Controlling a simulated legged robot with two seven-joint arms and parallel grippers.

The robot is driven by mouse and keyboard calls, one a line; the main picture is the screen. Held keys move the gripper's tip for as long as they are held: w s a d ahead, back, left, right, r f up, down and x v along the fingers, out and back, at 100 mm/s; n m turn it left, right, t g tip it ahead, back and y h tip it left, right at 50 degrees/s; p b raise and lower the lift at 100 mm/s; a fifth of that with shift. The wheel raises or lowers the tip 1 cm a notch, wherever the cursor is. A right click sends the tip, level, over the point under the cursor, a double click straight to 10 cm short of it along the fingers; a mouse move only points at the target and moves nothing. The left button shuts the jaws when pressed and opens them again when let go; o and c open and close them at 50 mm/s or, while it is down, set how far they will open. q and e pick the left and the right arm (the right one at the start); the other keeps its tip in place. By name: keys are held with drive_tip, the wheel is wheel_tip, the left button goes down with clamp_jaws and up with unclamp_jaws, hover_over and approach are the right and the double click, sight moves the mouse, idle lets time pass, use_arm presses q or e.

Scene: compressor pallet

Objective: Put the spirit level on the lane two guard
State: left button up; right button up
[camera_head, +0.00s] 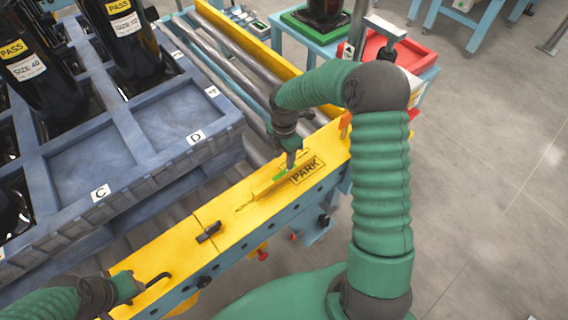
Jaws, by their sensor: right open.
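A slim yellow bar with a bright green patch, which looks like the spirit level (283,178), lies on the yellow guard (232,199) beside the PARK label. My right gripper (290,163) is open, pointing down at the bar's upper end. I cannot tell whether its fingers touch the bar. The guard has a seam near its middle, and no lane number is readable on it. My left gripper (138,287) is low at the left, over the guard's near end. Its fingers are too unclear to tell their state.
A blue-grey pallet (90,160) with lettered compartments and black compressors (133,45) stands at the left. Metal rollers (225,60) run behind the guard. A small black catch (209,232) sits on the guard. A red tray (400,52) is at the back; clear floor lies right.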

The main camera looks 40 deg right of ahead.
drive_tip(key=s+a+r+m+t, duration=0.1)
drive_tip(key=s+a+r+m, duration=0.3)
drive_tip(key=m, duration=0.5)
drive_tip(key=s+a+r+m+t, duration=0.1)
drive_tip(key=s+a+r+m, duration=0.3)
drive_tip(key=s+a+m, duration=0.5)
drive_tip(key=shift+s+r+m+t, duration=0.15)
drive_tip(key=shift+s+m+t, duration=0.25)
drive_tip(key=shift+s, duration=0.75)
drive_tip(key=shift+w+d, duration=0.1)
drive_tip(key=shift+d, duration=0.25)
drive_tip(key=shift+c, duration=0.2)
